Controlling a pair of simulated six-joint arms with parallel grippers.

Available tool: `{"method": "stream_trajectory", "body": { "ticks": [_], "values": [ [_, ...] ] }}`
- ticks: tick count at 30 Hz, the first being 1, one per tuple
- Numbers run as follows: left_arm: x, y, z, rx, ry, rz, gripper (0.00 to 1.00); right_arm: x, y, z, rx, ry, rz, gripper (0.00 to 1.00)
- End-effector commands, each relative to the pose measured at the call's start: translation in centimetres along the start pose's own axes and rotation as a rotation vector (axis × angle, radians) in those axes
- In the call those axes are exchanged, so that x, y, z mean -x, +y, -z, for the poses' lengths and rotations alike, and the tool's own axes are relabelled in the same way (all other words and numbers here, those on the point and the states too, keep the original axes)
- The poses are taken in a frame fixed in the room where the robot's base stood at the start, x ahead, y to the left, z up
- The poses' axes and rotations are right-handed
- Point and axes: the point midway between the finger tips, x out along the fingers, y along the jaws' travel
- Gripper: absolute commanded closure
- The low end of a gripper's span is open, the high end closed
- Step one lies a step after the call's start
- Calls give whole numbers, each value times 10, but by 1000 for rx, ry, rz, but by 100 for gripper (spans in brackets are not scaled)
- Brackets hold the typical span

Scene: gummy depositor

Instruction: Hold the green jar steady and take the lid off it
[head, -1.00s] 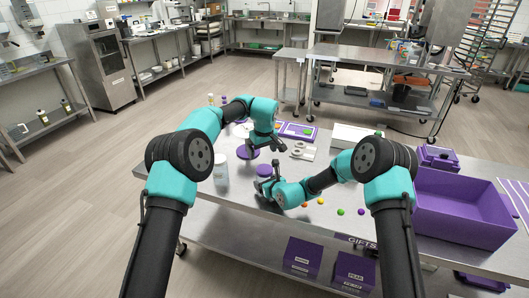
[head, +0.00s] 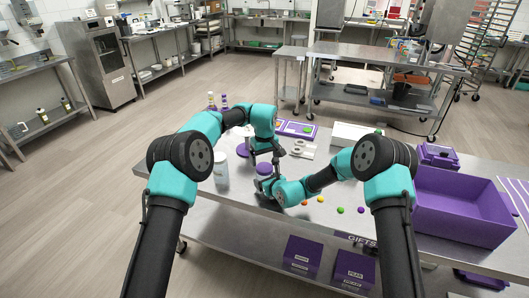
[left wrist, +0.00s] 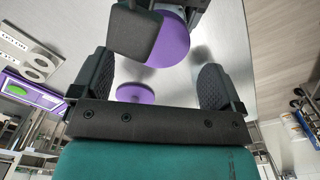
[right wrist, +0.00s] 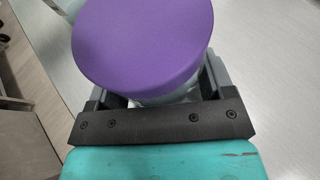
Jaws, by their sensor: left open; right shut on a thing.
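The jar has a broad round purple lid (right wrist: 145,45) on top in the right wrist view. Only a pale strip of jar body (right wrist: 165,98) shows below it; I see no green on it. My right gripper (head: 265,187) is shut around the jar's body, below the lid. The lid also shows in the head view (head: 264,169) and in the left wrist view (left wrist: 176,42), partly behind a dark part of my right gripper. My left gripper (left wrist: 152,85) is open and empty, its fingers apart, just above and beside the lid in the head view.
A pale jar (head: 220,168) stands to the left. A purple disc (head: 243,151) lies behind, also in the left wrist view (left wrist: 135,93). Small coloured balls (head: 340,211) lie to the right, before a large purple bin (head: 465,205). Bottles (head: 212,102) stand at the back.

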Motion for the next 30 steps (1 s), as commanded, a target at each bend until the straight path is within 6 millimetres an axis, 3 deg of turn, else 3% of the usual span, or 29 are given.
{"method": "stream_trajectory", "body": {
  "ticks": [9, 20, 30],
  "values": [
    [-39, -1, 0, 1, 0, 1, 7, 0, 0, 0, 0, 0, 0, 91],
    [-44, 0, 0, 0, 1, 0, 7, 0, 0, 0, 0, 0, 0, 91],
    [-44, 0, 0, 0, 1, 0, 38, 0, 0, 0, 0, 0, 0, 91]
  ]
}}
